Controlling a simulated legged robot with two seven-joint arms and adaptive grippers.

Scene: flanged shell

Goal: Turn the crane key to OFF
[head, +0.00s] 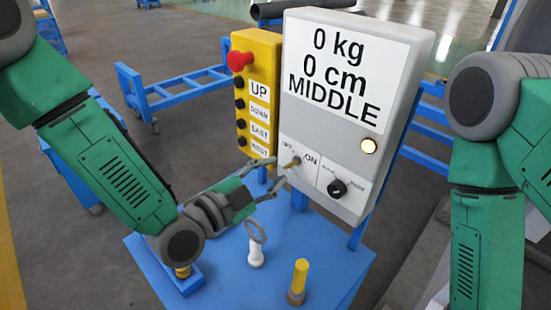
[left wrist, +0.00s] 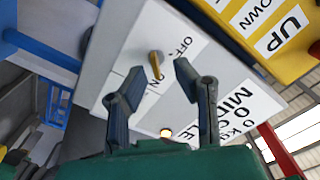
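The crane key (head: 292,163) is a small brass-coloured key on the lower left of the grey control box (head: 405,55), between the OFF and ON labels. In the left wrist view the key (left wrist: 156,62) sticks out from the panel beside the OFF label (left wrist: 181,47). My left gripper (head: 277,177) is in front of the panel, just below and left of the key. In the left wrist view its fingers (left wrist: 150,88) are apart, with the key just beyond the gap between their tips. I cannot tell whether they touch it. My right gripper is out of view.
A yellow button box (head: 265,65) with a red knob (head: 239,61) stands left of the control box. A black dial (head: 337,188) and a lit lamp (head: 368,146) are on the panel. The blue table (head: 325,245) holds a white ringed part (head: 256,252) and a yellow-topped peg (head: 299,280).

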